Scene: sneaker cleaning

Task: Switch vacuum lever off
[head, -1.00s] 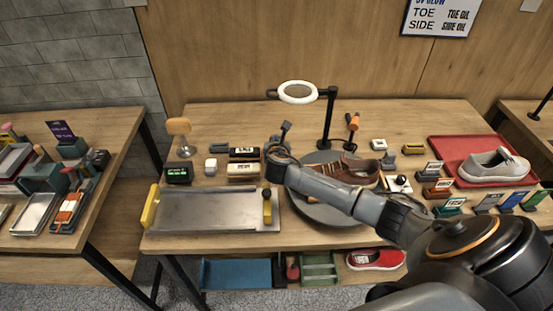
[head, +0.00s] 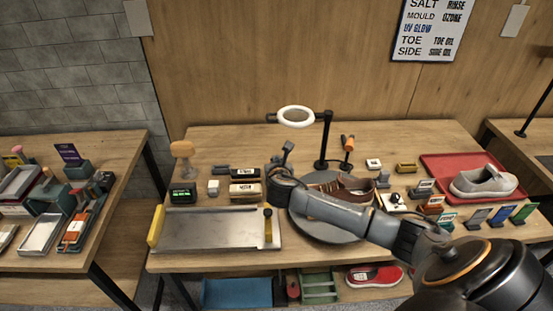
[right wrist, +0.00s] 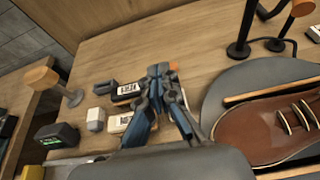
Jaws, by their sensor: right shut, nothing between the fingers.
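My right gripper (head: 286,149) reaches in from the right over the middle of the table; its fingers also show in the right wrist view (right wrist: 160,74). They are shut and empty, right of the two labelled boxes. A small upright lever (head: 268,227) with a black knob and yellow body stands at the right end of a metal tray (head: 210,230). I cannot tell whether it is the vacuum lever. A small orange bit (right wrist: 173,66) shows just behind my fingertips; the rest of it is hidden. My left gripper is not in view.
A brown shoe (right wrist: 255,137) lies on a grey round plate (right wrist: 222,88), partly behind my arm. A ring lamp (head: 297,117) stands behind. Labelled boxes (head: 245,190) and a green display (head: 182,196) are left. A grey sneaker (head: 484,182) sits on a red tray (head: 436,164).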

